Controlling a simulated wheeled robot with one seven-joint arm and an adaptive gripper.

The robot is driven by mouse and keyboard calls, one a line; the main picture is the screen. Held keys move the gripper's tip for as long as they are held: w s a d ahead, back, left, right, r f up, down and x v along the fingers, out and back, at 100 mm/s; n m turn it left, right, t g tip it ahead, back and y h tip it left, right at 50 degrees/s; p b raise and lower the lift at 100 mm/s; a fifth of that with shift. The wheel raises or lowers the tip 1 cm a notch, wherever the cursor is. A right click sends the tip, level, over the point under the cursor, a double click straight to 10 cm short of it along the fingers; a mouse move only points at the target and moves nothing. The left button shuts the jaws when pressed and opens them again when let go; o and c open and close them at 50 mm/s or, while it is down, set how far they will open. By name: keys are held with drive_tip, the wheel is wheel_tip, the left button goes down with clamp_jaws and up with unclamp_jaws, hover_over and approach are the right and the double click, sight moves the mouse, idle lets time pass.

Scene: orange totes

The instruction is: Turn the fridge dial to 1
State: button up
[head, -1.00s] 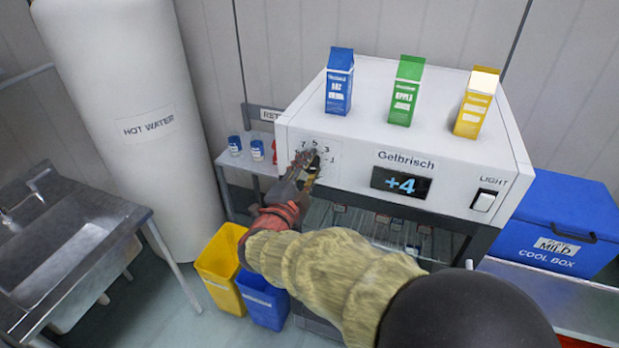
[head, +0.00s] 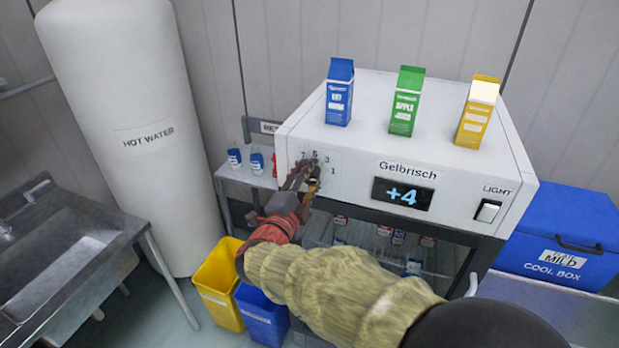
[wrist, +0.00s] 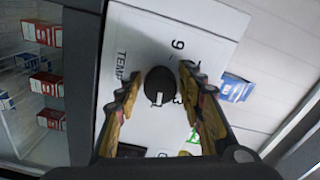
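The fridge dial (wrist: 158,85) is a round black knob with a white mark, on a white panel lettered TEMP. In the wrist view it sits between the two fingers of my gripper (wrist: 159,78). The fingers are apart, one on each side, with a visible gap to the knob. In the head view my gripper (head: 308,172) is at the panel's left end and largely hides the dial. Numerals 7, 5, 3 and 1 show around it. The fridge (head: 350,148) has a display (head: 403,194) reading +4.
Blue (head: 339,92), green (head: 406,101) and yellow (head: 477,110) cartons stand on the fridge top. A light switch (head: 487,210) is at the panel's right. A blue cool box (head: 565,235) stands right. Yellow (head: 220,285) and blue (head: 262,315) bins are below my arm.

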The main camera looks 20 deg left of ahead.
drive_tip(key=shift+o, duration=1.1)
drive_tip(key=s, duration=1.2)
drive_tip(key=shift+a, duration=0.45)
